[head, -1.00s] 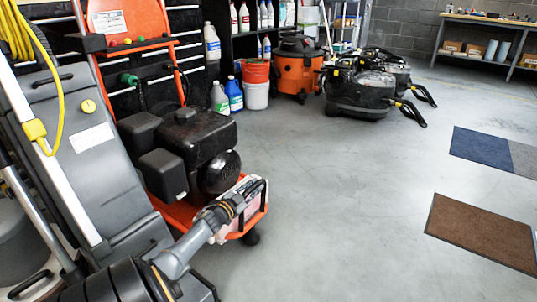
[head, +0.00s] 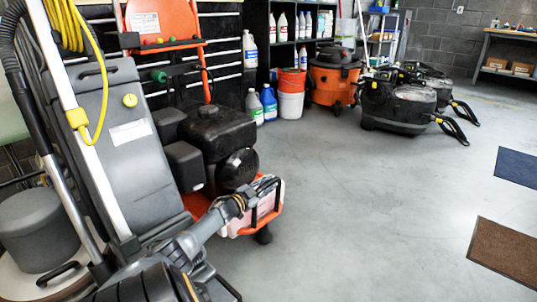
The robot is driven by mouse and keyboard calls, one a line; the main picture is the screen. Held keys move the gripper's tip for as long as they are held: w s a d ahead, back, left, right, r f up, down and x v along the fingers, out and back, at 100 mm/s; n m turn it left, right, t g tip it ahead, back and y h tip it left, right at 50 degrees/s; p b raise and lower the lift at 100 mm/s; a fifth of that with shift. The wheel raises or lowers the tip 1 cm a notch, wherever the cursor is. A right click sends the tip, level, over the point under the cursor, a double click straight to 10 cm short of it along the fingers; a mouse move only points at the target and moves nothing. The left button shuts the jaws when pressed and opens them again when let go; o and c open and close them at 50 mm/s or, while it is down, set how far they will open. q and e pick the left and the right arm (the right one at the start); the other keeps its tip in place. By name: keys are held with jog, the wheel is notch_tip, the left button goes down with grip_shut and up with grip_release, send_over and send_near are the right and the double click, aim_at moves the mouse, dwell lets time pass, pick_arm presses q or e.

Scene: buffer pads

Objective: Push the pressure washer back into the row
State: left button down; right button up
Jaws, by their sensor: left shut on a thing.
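The pressure washer (head: 229,133) stands left of centre in the head view, with a black engine, an orange frame and upright orange handle panel, and a low front end with a pale box. My left arm reaches up from the bottom edge. My left gripper (head: 270,187) is at the washer's low front end and shut on part of it; the fingers partly hide the exact contact. A dark front wheel or foot shows on the floor below. My right gripper is not in view.
A grey upright cleaning machine (head: 112,160) with a yellow cord stands close on the washer's left. Bottles, a red-and-white bucket (head: 291,101), an orange vacuum (head: 335,78) and black machines (head: 398,103) line the back. Open grey floor lies right, with a brown mat (head: 508,250).

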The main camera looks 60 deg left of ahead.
pick_arm(q)
jog(key=c, duration=1.2)
grip_release()
jog(key=shift+r, duration=0.15)
notch_tip(320, 180, up, 10)
jog(key=shift+f, duration=0.15)
